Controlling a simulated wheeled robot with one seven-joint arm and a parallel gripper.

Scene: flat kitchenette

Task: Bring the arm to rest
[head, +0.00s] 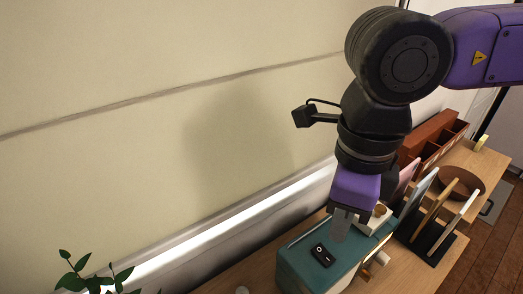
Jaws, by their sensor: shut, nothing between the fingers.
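My gripper (341,226) hangs at the end of my purple and black arm, pointing down in the head view. Its grey fingers are together with nothing between them. They appear in front of a teal box-shaped thing (300,268) with a small black panel (323,255) on it. I cannot tell how high the fingertips are above it. My arm comes in from the upper right, and my wrist hides part of the counter behind it.
Right of the teal thing stands a dark rack (432,245) with upright boards. Beyond are a brown bowl (459,183) and a reddish-brown compartment box (432,138). A plant (90,276) is at lower left. The pale wall (150,120) lies behind, with open space before it.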

